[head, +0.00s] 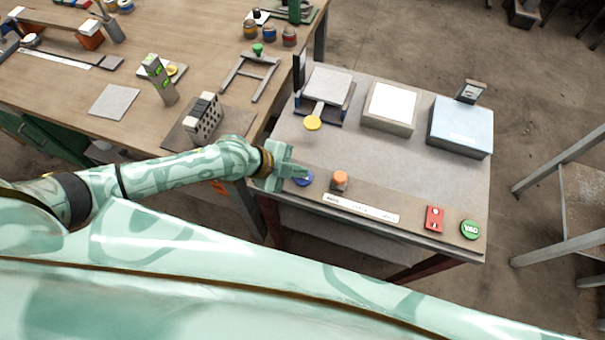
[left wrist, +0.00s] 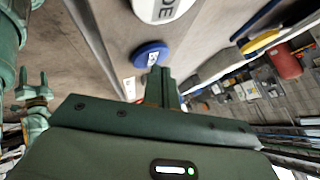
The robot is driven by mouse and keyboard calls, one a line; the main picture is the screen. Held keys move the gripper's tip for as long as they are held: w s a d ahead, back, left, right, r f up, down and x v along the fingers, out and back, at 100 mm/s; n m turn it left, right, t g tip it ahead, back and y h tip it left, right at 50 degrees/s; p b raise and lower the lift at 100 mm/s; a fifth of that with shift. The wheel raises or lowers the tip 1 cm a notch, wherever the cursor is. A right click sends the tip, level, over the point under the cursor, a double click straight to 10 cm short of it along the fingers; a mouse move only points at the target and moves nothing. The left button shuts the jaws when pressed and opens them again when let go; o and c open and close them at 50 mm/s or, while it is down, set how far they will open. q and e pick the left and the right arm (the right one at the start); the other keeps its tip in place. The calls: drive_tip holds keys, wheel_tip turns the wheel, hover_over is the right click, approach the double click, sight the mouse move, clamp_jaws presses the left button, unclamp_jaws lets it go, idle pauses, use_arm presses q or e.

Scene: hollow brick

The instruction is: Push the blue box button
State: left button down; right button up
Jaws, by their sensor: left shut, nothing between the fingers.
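The blue button (head: 304,179) is a round disc at the front left of the grey console table. It also shows in the left wrist view (left wrist: 150,52), with a white label on it. My left gripper (head: 290,172) is shut and empty, right beside the blue button and partly covering it in the head view. In the left wrist view its closed fingertips (left wrist: 159,72) point at the button's near edge; I cannot tell whether they touch it. My right gripper (left wrist: 33,78) shows at the left of the left wrist view, its two prongs apart and empty.
An orange knob (head: 339,180), a red switch (head: 434,218) and a green button (head: 470,229) line the console's front strip. A yellow disc (head: 313,123) and several boxes stand behind. A wooden workbench (head: 60,75) with tools is at left, a stool (head: 565,190) at right.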

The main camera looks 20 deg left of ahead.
use_arm(q)
wheel_tip(320, 180, up, 6)
drive_tip(key=p, duration=0.5)
idle(0.4)
